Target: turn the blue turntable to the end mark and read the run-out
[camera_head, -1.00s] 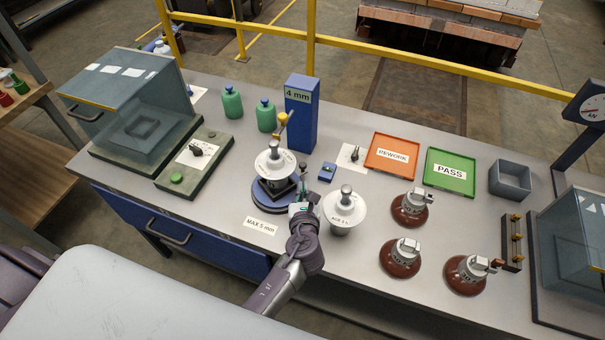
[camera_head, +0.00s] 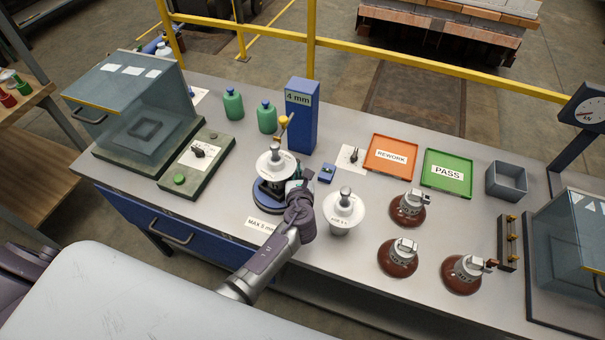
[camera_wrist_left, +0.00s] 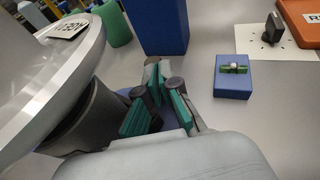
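The blue turntable (camera_head: 265,199) stands near the front of the bench, with a white-topped insulator (camera_head: 275,167) on it. Behind it, a blue gauge post (camera_head: 302,125) reads "4 mm", and a brass probe (camera_head: 284,122) reaches towards the insulator. My left gripper (camera_head: 296,182) is at the turntable's right side, beside and below the insulator's disc. In the left wrist view its green-padded fingers (camera_wrist_left: 160,100) are close together beside the insulator's dark neck. Whether they hold anything is hidden. The end mark cannot be made out. My right gripper is out of view.
A "MAX 5 mm" label (camera_head: 263,225) lies in front, partly behind my arm. A white-topped insulator (camera_head: 343,209) stands close on the right. A small blue block (camera_head: 327,173) sits behind. Several brown insulators, an orange REWORK tray (camera_head: 391,158) and a green PASS tray (camera_head: 448,174) are further right.

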